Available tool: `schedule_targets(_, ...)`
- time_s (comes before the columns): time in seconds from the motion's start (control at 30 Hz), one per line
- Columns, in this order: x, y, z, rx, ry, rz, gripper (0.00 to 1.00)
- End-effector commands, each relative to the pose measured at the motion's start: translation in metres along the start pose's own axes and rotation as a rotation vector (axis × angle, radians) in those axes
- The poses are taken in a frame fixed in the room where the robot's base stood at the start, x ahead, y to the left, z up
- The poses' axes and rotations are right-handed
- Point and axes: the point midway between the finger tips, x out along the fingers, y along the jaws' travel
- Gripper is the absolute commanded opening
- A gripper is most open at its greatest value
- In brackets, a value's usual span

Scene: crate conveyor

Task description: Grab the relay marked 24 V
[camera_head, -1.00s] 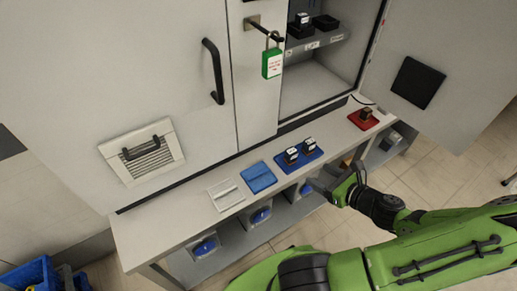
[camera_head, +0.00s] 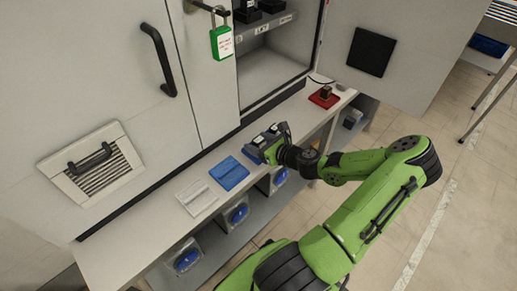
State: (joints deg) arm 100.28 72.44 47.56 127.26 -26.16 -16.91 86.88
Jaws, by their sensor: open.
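Two small black relays with white tops stand on a blue tray (camera_head: 249,153) on the bench; one (camera_head: 258,140) is at the left and the other (camera_head: 275,129) at the right. Their markings are too small to read, so I cannot tell which is 24 V. My gripper (camera_head: 269,147) is open, over the front of this tray and close to the relays. It hides part of the tray; I cannot tell whether it touches a relay. Another dark, brownish relay (camera_head: 326,91) stands on a red tray (camera_head: 320,101) farther right.
An empty-looking blue tray (camera_head: 229,173) and a white tray (camera_head: 196,197) lie to the left on the bench (camera_head: 150,226). The open cabinet behind has dark items (camera_head: 247,12) on its shelf. A green padlock tag (camera_head: 221,42) hangs from its handle. Its open door (camera_head: 400,70) is at the right.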

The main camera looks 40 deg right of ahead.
Motion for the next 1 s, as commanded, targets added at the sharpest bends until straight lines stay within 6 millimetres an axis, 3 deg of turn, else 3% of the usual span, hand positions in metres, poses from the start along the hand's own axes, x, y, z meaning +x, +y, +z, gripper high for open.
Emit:
schedule_targets(0.23,0.003,0.000,0.001,-0.001,0.000,0.000,0.64)
schedule_targets(0.6,0.003,0.000,0.001,-0.001,-0.001,0.000,0.10)
schedule_targets(0.83,0.001,0.000,0.005,-0.002,-0.001,0.000,0.09)
schedule_targets(1.0,-0.012,-0.001,0.042,-0.007,0.000,-0.002,0.09)
